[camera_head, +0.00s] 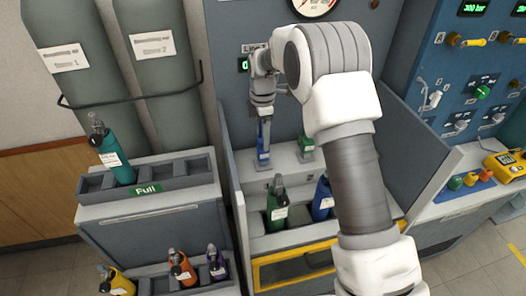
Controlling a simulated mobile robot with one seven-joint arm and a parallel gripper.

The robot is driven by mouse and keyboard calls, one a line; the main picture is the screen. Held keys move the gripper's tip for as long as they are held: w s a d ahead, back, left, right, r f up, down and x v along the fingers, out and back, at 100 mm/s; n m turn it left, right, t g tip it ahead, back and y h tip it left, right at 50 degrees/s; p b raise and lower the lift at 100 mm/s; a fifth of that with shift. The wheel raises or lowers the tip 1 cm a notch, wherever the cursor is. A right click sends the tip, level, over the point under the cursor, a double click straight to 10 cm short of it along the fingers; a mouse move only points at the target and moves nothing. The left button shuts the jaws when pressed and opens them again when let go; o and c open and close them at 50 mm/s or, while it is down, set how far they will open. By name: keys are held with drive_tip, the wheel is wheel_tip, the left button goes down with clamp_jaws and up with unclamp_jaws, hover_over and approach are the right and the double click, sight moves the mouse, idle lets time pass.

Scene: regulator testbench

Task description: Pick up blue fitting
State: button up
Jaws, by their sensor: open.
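The blue fitting (263,142) stands upright on the grey ledge at the back of the bench bay. My gripper (263,115) points down directly over its upper end and is open. The fingers overlap the top of the fitting in this view. I cannot tell whether they touch it or surround it.
A green fitting (305,146) stands just right of the blue one. In front, a green bottle (277,208) and a blue bottle (322,202) stand in slots. Grey side walls (412,142) bound the bay. A rack marked "Full" (146,190) and large cylinders (76,85) are at left.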

sight(263, 152)
drive_tip(key=shift+s+d+f+p, duration=0.1)
drive_tip(key=shift+s+f+p, duration=0.1)
drive_tip(key=shift+f, duration=1.4)
drive_tip(key=shift+s+f+p, duration=0.1)
drive_tip(key=shift+f+p, duration=0.1)
drive_tip(key=shift+f, duration=1.35)
drive_tip(key=shift+c, duration=0.2)
drive_tip(key=shift+r, duration=0.1)
clamp_jaws()
